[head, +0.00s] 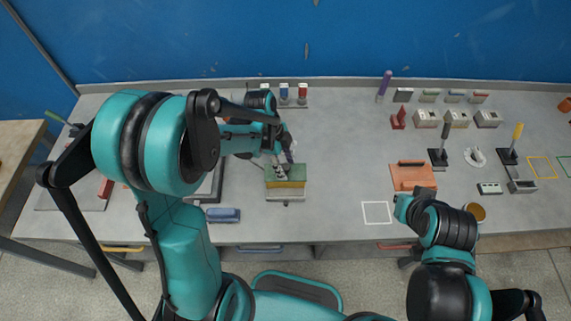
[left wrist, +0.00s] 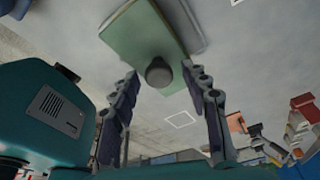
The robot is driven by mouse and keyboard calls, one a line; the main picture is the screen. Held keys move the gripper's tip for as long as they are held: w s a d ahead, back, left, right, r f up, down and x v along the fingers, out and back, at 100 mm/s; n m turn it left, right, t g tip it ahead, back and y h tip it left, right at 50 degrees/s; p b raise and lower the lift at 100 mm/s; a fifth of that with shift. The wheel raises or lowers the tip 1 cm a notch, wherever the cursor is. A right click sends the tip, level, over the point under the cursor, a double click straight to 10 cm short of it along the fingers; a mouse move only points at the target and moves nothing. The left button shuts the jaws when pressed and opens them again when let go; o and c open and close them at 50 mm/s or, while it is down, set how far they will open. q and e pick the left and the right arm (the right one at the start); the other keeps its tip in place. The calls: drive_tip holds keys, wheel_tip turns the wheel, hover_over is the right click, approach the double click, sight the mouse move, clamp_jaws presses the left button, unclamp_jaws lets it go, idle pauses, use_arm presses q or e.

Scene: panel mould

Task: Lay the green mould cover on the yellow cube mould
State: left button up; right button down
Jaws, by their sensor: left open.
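The green mould cover (head: 289,171) lies flat on top of the yellow cube mould (head: 285,184), near the front middle of the table. In the left wrist view the cover (left wrist: 135,35) shows its round grey knob (left wrist: 158,72). My left gripper (head: 284,160) is just above the cover. In the left wrist view its fingers (left wrist: 160,88) are spread on either side of the knob, holding nothing. Whether a finger touches the cover is unclear. My right gripper (head: 403,205) is low at the right, near the table's front edge; its fingers cannot be made out.
An orange plate with a handle (head: 412,177) lies right of the mould. A white outlined square (head: 377,212) is empty. A blue block (head: 223,215) lies at the front left. Several grey moulds (head: 458,118) stand at the back right. The table between is clear.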

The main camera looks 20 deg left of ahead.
use_arm(q)
drive_tip(key=p+v, duration=0.3)
drive_tip(key=v, duration=0.9)
drive_tip(key=s+r+n+t+y, duration=0.1)
drive_tip(key=s+r+n+t, duration=0.1)
drive_tip(key=n, duration=0.4)
drive_tip(key=s+a+r+n+t+y, duration=0.1)
drive_tip(key=s+n+t, duration=0.2)
drive_tip(key=s+n, duration=0.2)
drive_tip(key=s+r+n+t+y, duration=0.1)
drive_tip(key=s+r+n+t, duration=0.1)
drive_tip(key=n, duration=0.6)
drive_tip(key=shift+s+a+r+t, duration=0.2)
drive_tip(key=shift+s+r+t, duration=0.1)
drive_tip(key=shift+s, duration=0.55)
